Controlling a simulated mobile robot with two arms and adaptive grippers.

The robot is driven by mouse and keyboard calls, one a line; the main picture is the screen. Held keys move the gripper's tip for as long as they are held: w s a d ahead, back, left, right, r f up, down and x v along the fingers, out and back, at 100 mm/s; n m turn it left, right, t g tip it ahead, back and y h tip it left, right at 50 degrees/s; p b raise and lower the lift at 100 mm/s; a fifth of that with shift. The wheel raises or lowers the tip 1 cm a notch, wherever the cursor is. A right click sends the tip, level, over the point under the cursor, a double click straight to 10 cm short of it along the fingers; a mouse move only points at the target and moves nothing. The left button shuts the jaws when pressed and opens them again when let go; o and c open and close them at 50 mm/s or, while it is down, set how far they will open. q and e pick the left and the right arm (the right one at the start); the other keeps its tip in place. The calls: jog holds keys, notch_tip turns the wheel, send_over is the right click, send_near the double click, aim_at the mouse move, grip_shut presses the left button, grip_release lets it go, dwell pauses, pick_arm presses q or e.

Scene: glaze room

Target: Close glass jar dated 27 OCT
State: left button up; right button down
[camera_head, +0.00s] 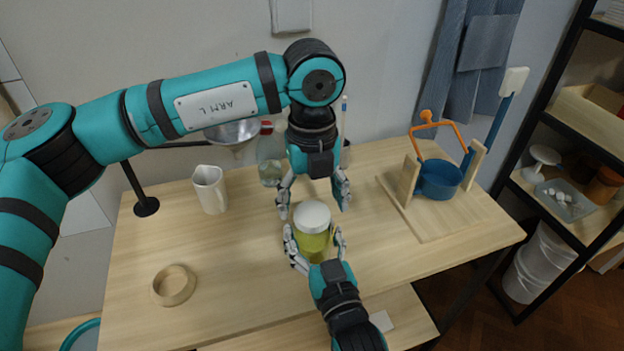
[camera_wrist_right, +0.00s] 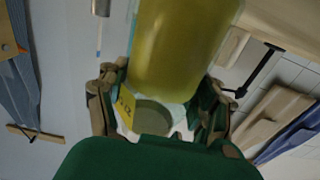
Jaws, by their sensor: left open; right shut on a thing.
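A glass jar (camera_head: 313,247) with yellow-green contents stands upright near the table's middle front. A white lid (camera_head: 312,216) sits at its top; I cannot tell whether it is fully seated. My right gripper (camera_head: 315,237) is shut on the jar, its fingers on either side of the body. The right wrist view shows the jar (camera_wrist_right: 180,50) close up between the fingers, with a yellow tag (camera_wrist_right: 125,106) whose writing I cannot read for certain. My left gripper (camera_head: 314,207) is open and points down over the lid, one finger on each side.
A white pitcher (camera_head: 210,190) and a clear bottle (camera_head: 270,160) stand behind left. A wooden ring (camera_head: 174,285) lies front left. A wooden stand (camera_head: 440,218) with a blue pot (camera_head: 438,180) is at right. The table between ring and jar is clear.

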pick_arm(q)
jog(key=shift+f, duration=1.15)
